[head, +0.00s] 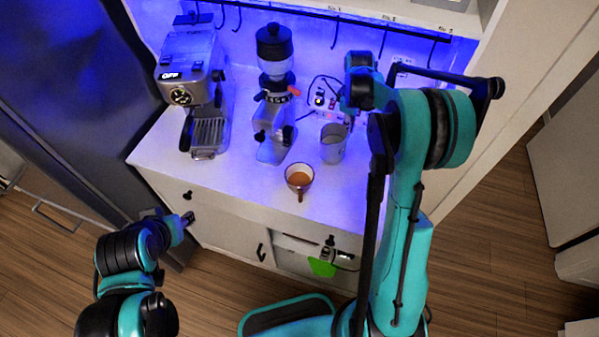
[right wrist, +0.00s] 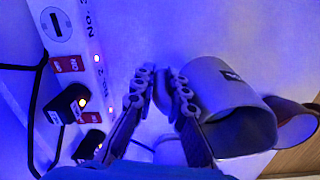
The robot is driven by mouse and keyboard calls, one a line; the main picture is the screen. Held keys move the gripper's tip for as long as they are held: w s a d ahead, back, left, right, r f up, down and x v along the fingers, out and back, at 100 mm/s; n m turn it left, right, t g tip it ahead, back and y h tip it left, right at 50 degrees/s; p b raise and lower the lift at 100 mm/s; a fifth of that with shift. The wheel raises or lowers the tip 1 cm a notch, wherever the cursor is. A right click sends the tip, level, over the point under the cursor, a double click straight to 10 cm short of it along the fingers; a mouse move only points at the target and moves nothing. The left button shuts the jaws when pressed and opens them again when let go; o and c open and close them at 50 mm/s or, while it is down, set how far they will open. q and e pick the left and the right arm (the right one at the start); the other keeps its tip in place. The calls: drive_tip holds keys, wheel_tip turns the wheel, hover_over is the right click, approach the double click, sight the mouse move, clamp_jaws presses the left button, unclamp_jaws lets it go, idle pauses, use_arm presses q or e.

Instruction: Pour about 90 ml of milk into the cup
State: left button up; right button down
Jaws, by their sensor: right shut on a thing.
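The cup (head: 301,185) stands on the white counter near its front edge and holds brown coffee. A grey metal milk pitcher (head: 333,150) is just behind and to the right of it, upright or nearly so. My right gripper (right wrist: 165,92) is shut on the pitcher's handle side, with the pitcher (right wrist: 222,88) to its right in the right wrist view. The cup (right wrist: 295,125) shows partly behind the pitcher there. The milk inside the pitcher cannot be made out. My left gripper (head: 188,218) is in front of the cabinet, away from the objects; its jaw opening is too small to tell.
An espresso machine (head: 190,75) and a grinder (head: 273,75) stand to the left on the counter (head: 240,178). A power strip with switches and plugs (right wrist: 70,65) is close to my right gripper. Hooks hang along the back wall. The counter's front left is clear.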

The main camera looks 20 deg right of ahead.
sight(342, 126)
drive_tip(key=shift+s+a+r+t+h+p, duration=0.2)
drive_tip(key=shift+a+r+h, duration=0.1)
drive_tip(key=shift+r, duration=0.15)
drive_tip(key=shift+s+a+r+t+h+p, duration=0.2)
drive_tip(key=shift+r+h, duration=0.1)
drive_tip(key=shift+r, duration=0.15)
drive_tip(key=shift+s+a+r+t+h+p, duration=0.2)
drive_tip(key=shift+s+a+r+t+h, duration=0.25)
drive_tip(key=shift+a+r+h, duration=0.3)
drive_tip(key=shift+s+a+r+t+h+p, duration=0.25)
drive_tip(key=shift+a+r+t+h, duration=0.2)
drive_tip(key=shift+a+r+h, duration=0.3)
drive_tip(key=shift+s+a+r+t+h, duration=0.4)
drive_tip(key=shift+s+a+t+h, duration=0.35)
drive_tip(key=shift+h, duration=0.25)
drive_tip(key=shift+w+r, duration=0.1)
drive_tip(key=shift+b, duration=0.3)
drive_tip(key=shift+a+r, duration=0.1)
drive_tip(key=shift+a, duration=0.05)
drive_tip(key=shift+s+a+r+h, duration=0.2)
drive_tip(key=shift+s+a+h, duration=0.1)
drive_tip(key=shift+h, duration=0.3)
drive_tip(key=shift+s+a+r+t+h+b, duration=0.15)
drive_tip(key=shift+a+r+t+h+b, duration=0.15)
drive_tip(key=shift+r, duration=0.2)
drive_tip(key=shift+s+a+r+t+h+b, duration=0.1)
drive_tip(key=shift+a+r+t+h+b, duration=0.1)
drive_tip(key=shift+r+t+h, duration=0.2)
